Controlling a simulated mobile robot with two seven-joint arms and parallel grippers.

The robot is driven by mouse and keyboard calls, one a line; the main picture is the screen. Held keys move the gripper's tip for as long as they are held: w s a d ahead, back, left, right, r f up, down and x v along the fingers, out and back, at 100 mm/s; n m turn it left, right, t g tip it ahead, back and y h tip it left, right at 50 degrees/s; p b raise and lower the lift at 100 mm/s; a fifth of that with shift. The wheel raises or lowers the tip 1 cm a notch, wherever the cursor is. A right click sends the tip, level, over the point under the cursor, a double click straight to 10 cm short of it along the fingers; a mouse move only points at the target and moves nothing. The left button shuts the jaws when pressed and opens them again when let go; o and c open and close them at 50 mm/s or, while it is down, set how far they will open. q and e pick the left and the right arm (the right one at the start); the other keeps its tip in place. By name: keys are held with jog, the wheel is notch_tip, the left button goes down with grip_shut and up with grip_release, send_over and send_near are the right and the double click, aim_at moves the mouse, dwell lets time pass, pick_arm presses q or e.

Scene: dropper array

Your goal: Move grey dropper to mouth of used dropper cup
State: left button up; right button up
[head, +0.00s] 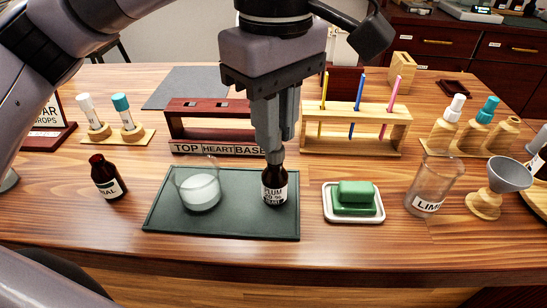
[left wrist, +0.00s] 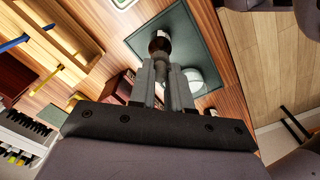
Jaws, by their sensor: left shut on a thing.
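My left gripper (head: 275,150) points straight down over the dark green mat, its fingers shut on the grey dropper (head: 276,158). Most of the dropper is hidden by the fingers. Its lower end is at the neck of the brown bottle (head: 274,189) with a "PLUM" label, which stands upright on the mat. The left wrist view shows the fingers (left wrist: 164,88) around the grey dropper (left wrist: 161,66), in line with the bottle mouth. A clear glass cup (head: 430,186) with a label starting "LIM" stands at the right. I cannot tell whether it is the used dropper cup. My right gripper is not in view.
A glass beaker (head: 198,190) with white contents stands on the mat (head: 235,222), left of the bottle. A green block (head: 355,196) lies on a white dish to the right. A funnel on a stand (head: 509,175) is beside the clear cup. Racks (head: 350,142) stand behind.

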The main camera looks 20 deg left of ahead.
pick_arm(q)
notch_tip(320, 180, up, 8)
jog(key=p, duration=0.6)
jog(key=shift+r, duration=0.2)
jog(key=shift+f, duration=0.1)
dwell(1.2)
